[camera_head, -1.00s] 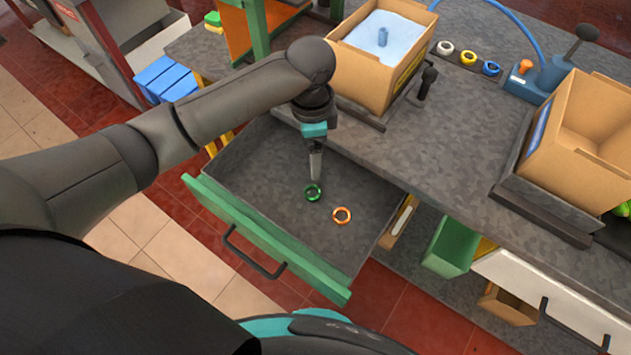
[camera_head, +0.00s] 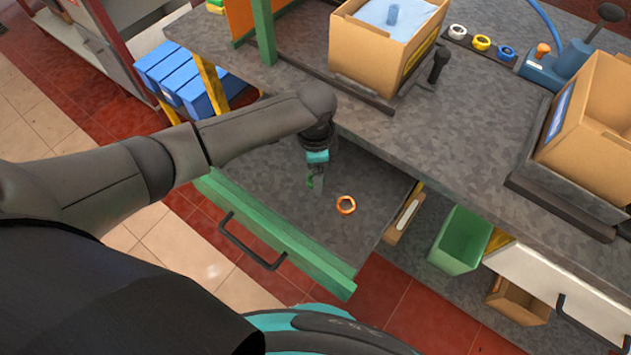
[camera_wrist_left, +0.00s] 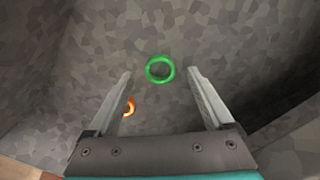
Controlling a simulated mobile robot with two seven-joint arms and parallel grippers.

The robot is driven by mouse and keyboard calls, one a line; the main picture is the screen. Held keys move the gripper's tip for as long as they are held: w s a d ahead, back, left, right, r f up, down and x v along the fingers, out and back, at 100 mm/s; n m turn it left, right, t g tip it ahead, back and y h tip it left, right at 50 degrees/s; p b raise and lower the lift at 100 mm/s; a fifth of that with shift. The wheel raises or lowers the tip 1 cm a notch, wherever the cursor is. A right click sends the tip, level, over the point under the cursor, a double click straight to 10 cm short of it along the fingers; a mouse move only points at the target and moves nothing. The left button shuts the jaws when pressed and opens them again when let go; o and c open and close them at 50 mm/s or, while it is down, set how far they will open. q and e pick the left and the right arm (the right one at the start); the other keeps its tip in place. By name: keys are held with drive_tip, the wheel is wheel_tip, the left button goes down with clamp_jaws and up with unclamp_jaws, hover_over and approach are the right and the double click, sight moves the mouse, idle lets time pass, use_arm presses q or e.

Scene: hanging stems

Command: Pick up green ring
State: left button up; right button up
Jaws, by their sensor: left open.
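The green ring (camera_head: 310,182) is in the open drawer, partly hidden behind my left gripper (camera_head: 317,184) in the head view. In the left wrist view the green ring (camera_wrist_left: 149,70) lies flat on the drawer's grey floor. There it sits ahead of my left gripper (camera_wrist_left: 160,76), centred between the two fingertips. The fingers are wide apart and hold nothing. My right gripper is not in view.
The drawer has a green front (camera_head: 290,240) with a dark handle. The grey worktop (camera_head: 455,135) overhangs its back. On the worktop stand a cardboard box (camera_head: 370,55), white, yellow and blue rings, and another box at right. A green bin (camera_head: 458,240) stands right of the drawer.

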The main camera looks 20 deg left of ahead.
use_arm(q)
wheel_tip(320, 180, down, 2)
drive_tip(key=shift+f, duration=0.1)
clamp_jaws()
idle(0.6)
drive_tip(key=shift+r, duration=0.2)
